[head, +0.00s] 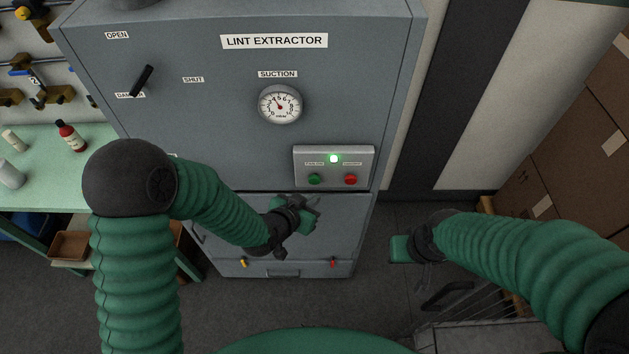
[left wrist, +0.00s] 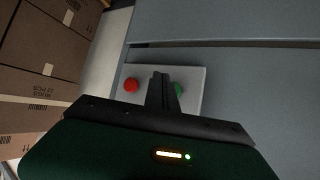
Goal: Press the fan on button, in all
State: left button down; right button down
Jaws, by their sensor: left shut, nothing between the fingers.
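The fan on button is the green button (head: 314,179) on a light grey control box (head: 298,168) low on the front of the lint extractor (head: 200,130). A red button (head: 350,180) sits to its right, and a green lamp (head: 333,158) glows above them. The labels are too small to read surely. My left gripper (head: 312,207) is shut and empty, below the green button in the head view. In the left wrist view its closed fingers (left wrist: 162,88) partly cover the green button (left wrist: 179,89). I cannot tell whether they touch. My right gripper (head: 400,248) hangs to the right; its jaws are unclear.
A suction gauge (head: 280,104) and a black damper lever (head: 142,80) are on the cabinet. A green bench (head: 40,190) with bottles stands left. Cardboard boxes (head: 580,130) are stacked right. A wire cart (head: 470,310) is below my right arm.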

pick_arm(q)
jog(key=s, duration=0.2)
jog(key=shift+s, duration=0.3)
dwell(0.5)
jog(key=s+a+f+n+g+y+b, duration=0.1)
jog(key=s+a+n+g+y+b, duration=0.1)
jog(key=s+a, duration=0.5)
jog(key=s+a+f+n+g+y+b, duration=0.1)
jog(key=s+a+n+g+y+b, duration=0.2)
jog(key=s+a, duration=0.4)
jog(key=shift+s+a+n+g+y+b, duration=0.4)
jog(key=shift+a+g+b, duration=0.45)
jog(key=shift+a, duration=1.65)
jog(key=shift+r, duration=0.1)
